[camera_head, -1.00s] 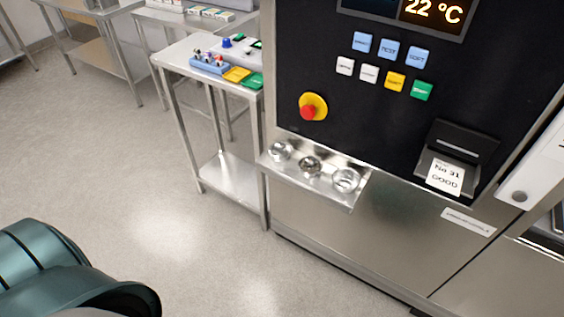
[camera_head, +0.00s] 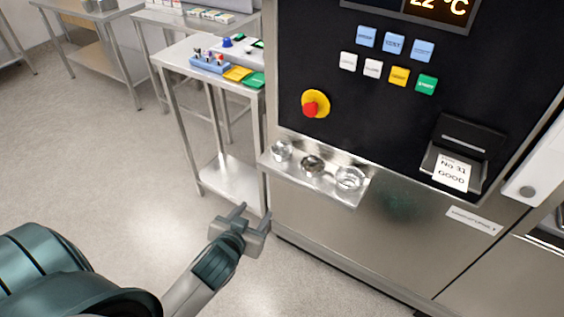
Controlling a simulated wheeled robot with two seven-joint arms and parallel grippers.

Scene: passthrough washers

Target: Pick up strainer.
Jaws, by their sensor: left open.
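Three small round metal pieces sit in a row on a steel shelf (camera_head: 330,192) on the front of the machine: a left one (camera_head: 281,150), a darker middle one (camera_head: 312,165) and a right one (camera_head: 349,178). They are too small for me to tell for certain which is the strainer. My left gripper (camera_head: 253,213) is open and empty. In the picture it is below and left of the shelf, apart from the pieces, with its fingers pointing up toward the machine. My right gripper is not in view.
The machine's black panel (camera_head: 400,130) rises behind the shelf, with a red stop knob (camera_head: 312,106), several buttons and a printed slip (camera_head: 452,173). A steel side table (camera_head: 180,54) with coloured trays stands left of it. The floor (camera_head: 130,180) at left is clear.

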